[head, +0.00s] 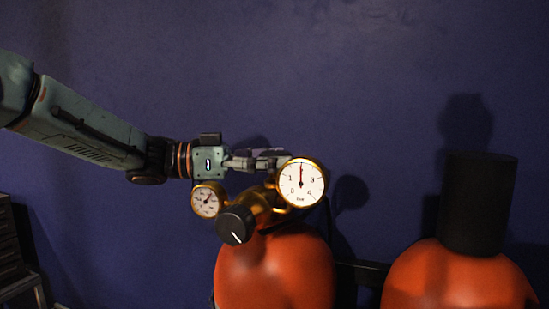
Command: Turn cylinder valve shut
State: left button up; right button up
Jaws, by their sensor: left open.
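A red-orange cylinder (275,270) stands upright at the lower middle of the head view. A brass regulator (258,201) sits on its top, with a large gauge (301,182), a smaller gauge (207,200) and a black knob (236,225) with a white mark. The large gauge's needle points straight up. My left gripper (283,160) reaches in from the left, level with the regulator's top. Its fingers are open, and their tips are partly hidden behind the large gauge. The cylinder valve itself is hidden, and I cannot tell whether the fingers touch it. My right gripper is out of view.
A second red-orange cylinder (455,278) with a black cap (480,204) stands at the right. A dark bar (360,273) runs between the cylinders. A dark drawer unit (14,250) is at the lower left. A plain blue wall (400,80) is behind; the space above is free.

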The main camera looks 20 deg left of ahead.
pick_arm(q)
jog(key=shift+s+d+r, duration=0.1)
jog(key=shift+d, duration=0.3)
jog(key=shift+c, duration=0.9)
jog(key=shift+a, duration=0.25)
jog(key=c, duration=1)
jog(key=m+g+h+p, duration=0.1)
jog(key=m+g+p, duration=0.1)
jog(key=p, duration=0.3)
jog(key=shift+r+g, duration=0.1)
jog(key=shift+g, duration=0.6)
jog(key=shift+m+g+h+p, duration=0.3)
jog(key=shift+m+g+p, duration=0.5)
jog(key=shift+g+p, duration=0.3)
jog(key=o, duration=1.2)
jog(key=shift+d, duration=0.15)
